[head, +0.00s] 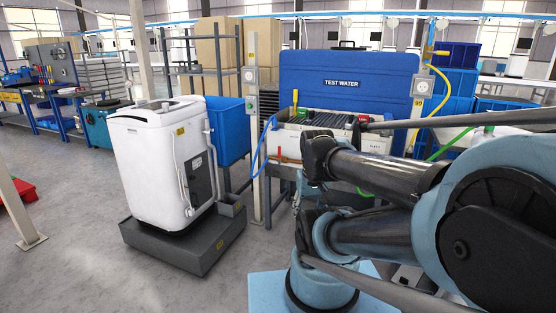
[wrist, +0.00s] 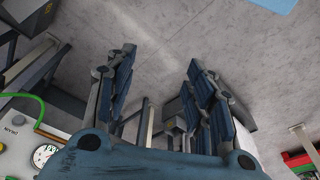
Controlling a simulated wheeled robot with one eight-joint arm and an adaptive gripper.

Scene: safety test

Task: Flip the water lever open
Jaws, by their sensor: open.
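A blue panel marked TEST WATER (head: 350,83) stands behind a workbench unit (head: 376,143) in the head view. A small red handle (head: 277,151) sits at the unit's left end, near a blue hose. A yellow fitting (head: 428,50) with a yellow hose is at the panel's right. I cannot tell which of these is the water lever. My gripper (wrist: 160,80) shows in the wrist view with its two dark blue fingers spread apart and nothing between them. Bare floor lies beyond it. My arm hides part of the unit in the head view.
A white machine (head: 155,155) stands on a grey base (head: 195,250) at the left. A blue bin (head: 228,128) is behind it. In the wrist view, a panel with a gauge (wrist: 43,155) and a green hose (wrist: 38,112) are at the left.

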